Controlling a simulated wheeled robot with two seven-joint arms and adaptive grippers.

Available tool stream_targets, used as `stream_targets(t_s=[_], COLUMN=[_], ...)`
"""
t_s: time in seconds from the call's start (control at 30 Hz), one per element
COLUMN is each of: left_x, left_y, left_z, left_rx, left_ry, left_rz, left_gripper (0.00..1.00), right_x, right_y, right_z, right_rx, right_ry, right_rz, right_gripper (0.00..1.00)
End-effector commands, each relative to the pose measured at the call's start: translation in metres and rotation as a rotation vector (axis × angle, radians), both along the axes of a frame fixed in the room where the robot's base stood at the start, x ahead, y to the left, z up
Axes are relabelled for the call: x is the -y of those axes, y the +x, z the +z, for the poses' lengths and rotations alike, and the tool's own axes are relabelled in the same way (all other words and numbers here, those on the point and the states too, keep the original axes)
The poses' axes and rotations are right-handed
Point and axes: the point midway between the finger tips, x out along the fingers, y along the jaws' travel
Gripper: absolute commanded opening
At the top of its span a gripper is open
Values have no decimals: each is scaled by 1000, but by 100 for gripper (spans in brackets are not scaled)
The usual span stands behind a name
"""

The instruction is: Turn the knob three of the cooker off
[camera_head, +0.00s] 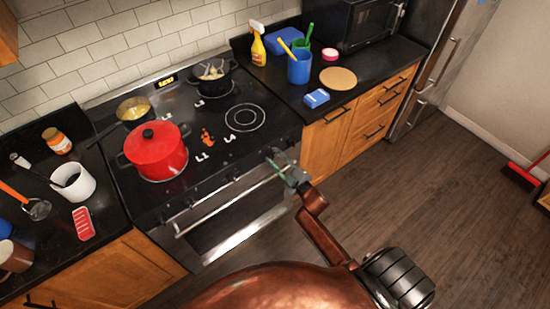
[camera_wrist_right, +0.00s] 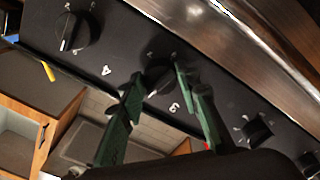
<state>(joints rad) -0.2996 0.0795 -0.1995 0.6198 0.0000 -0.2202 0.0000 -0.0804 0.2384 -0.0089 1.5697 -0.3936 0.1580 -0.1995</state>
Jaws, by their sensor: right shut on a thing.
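The cooker (camera_head: 250,150) is black with an oven door below and a row of dark knobs on its front panel. My right gripper (camera_head: 284,164) is at the right part of that panel in the head view. In the right wrist view, the green fingers of my right gripper (camera_wrist_right: 158,78) are shut on knob three (camera_wrist_right: 157,77), one on each side. A white 3 (camera_wrist_right: 174,107) is printed beside it. A pale mark shows at the knob's lower edge. The fingers partly hide the knob. My left gripper is out of view.
Knob four (camera_wrist_right: 74,31) is to the left in the wrist view, another knob (camera_wrist_right: 257,129) to the right. A metal oven handle (camera_head: 230,200) runs below the panel. A red pot (camera_head: 157,155) and two pans stand on the hob.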

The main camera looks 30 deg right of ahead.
Motion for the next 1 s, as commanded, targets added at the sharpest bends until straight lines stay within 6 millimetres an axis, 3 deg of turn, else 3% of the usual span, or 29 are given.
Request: stream_targets(t_s=[0.4,0.97,1.0], left_x=[0,0,0], left_y=[-1,-1,-1], left_z=[-3,-3,-3], left_rx=[-2,-2,-2], left_ry=[0,0,0], left_rz=[-1,-1,-1], left_gripper=[40,40,40], right_x=[-2,-2,-2], right_y=[0,0,0], right_z=[-1,-1,-1], right_rx=[15,16,16], right_ry=[-202,-237,-237], right_rz=[4,3,3], right_gripper=[6,6,31])
